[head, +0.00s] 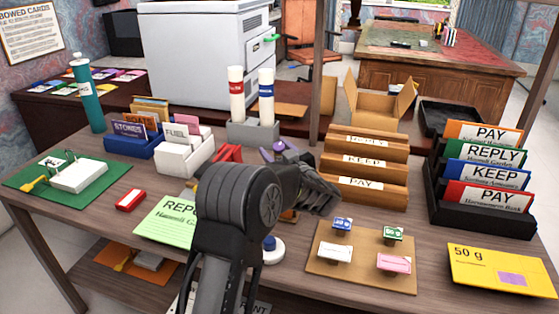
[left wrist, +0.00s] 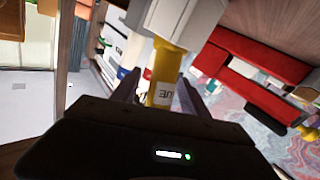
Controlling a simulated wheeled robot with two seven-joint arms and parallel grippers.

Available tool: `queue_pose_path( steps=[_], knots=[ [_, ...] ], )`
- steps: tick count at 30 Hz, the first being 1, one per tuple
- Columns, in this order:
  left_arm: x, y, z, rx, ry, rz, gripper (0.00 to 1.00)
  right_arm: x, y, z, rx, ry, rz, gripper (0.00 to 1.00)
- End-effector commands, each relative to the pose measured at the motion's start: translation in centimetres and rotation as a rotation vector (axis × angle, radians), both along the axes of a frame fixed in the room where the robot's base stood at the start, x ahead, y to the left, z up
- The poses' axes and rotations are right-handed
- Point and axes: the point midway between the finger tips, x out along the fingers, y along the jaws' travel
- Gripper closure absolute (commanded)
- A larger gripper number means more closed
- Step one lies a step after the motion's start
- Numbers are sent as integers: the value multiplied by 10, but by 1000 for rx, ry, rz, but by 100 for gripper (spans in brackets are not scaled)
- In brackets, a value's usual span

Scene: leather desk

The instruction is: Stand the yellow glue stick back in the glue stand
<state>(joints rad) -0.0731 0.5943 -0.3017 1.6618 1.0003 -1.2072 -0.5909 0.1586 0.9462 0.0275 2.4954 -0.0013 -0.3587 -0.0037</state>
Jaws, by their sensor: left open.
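The yellow glue stick (left wrist: 163,75), with a white label partly showing upside-down letters, is between the fingers of my left gripper (left wrist: 157,95) in the left wrist view. The fingers are open, with the stick between them. Its far end meets a pale grey block (left wrist: 185,18), which may be the glue stand; I cannot tell how deep it sits. In the head view my left gripper (head: 322,192) is over the middle of the desk, and my arm hides what is behind it; I cannot make out the stick there. My right gripper is not in view.
A grey holder (head: 252,132) with two white tubes stands behind my arm. Wooden card steps (head: 365,165) stand right of my gripper, and a board with small stamps (head: 360,262) lies in front. A black card rack (head: 480,212) is at the right.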

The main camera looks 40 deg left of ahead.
Motion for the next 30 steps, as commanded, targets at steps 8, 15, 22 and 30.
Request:
queue_pose_path(
  steps=[8,15,22,30],
  knots=[
    [4,7,0,1,1,-1,48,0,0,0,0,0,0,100],
    [4,7,0,1,1,-1,48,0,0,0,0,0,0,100],
    [4,7,0,0,0,-1,52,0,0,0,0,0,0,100],
    [4,7,0,-1,0,-1,74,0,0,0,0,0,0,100]
  ],
)
